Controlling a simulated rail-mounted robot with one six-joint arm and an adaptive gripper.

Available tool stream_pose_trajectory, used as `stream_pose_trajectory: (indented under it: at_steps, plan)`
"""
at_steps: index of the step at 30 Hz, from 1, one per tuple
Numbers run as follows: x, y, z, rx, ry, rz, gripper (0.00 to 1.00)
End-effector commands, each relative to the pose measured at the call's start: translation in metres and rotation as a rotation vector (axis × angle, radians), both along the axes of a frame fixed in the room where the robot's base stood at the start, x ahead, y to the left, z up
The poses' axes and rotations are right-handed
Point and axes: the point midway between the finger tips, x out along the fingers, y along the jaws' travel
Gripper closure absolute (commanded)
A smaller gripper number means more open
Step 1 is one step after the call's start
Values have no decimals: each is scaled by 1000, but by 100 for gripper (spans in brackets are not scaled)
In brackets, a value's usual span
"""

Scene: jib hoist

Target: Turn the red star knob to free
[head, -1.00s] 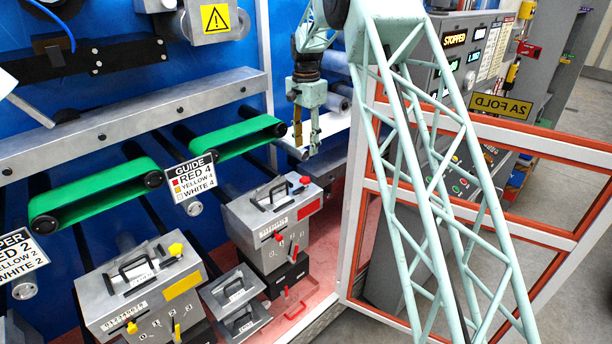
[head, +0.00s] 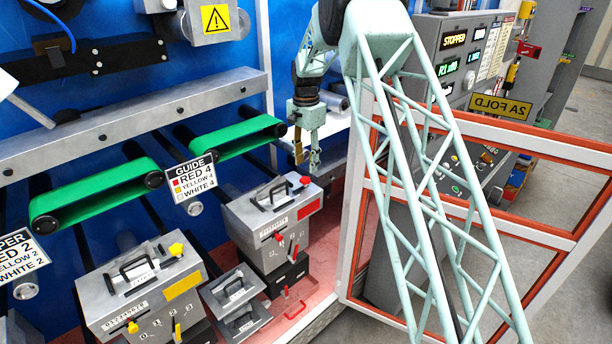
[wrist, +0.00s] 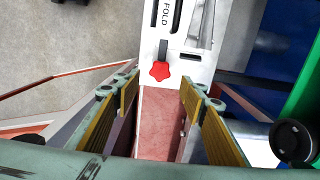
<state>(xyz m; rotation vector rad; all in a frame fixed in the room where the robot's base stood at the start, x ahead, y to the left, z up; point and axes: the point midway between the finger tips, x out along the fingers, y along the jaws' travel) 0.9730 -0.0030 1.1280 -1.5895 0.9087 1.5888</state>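The red star knob (wrist: 160,71) sits at the edge of a light metal box top in the wrist view, in line with the gap between my fingers and beyond their tips. In the head view the knob (head: 305,181) is on the right end of the grey box (head: 246,213) with the red label. My gripper (wrist: 160,90) is open and empty, its yellow-padded fingers apart. In the head view my gripper (head: 307,165) hangs just above the knob, apparently not touching it. The knob's pointer or marking cannot be read.
A black handle (head: 268,192) stands on the box top beside the knob. A green belt roller (head: 238,138) is up and left. A similar box with a yellow label (head: 140,290) stands at left. An orange-and-white guard frame (head: 352,235) borders the right side.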

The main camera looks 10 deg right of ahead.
Motion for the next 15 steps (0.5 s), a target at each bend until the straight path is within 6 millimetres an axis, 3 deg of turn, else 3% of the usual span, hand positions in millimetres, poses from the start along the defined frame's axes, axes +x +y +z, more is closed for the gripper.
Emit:
stream_pose_trajectory:
  at_steps: [9, 15]
  plan:
    - [0, 0, -40, 0, 1, 0, 62]
    - [0, 0, -56, 0, 1, 0, 62]
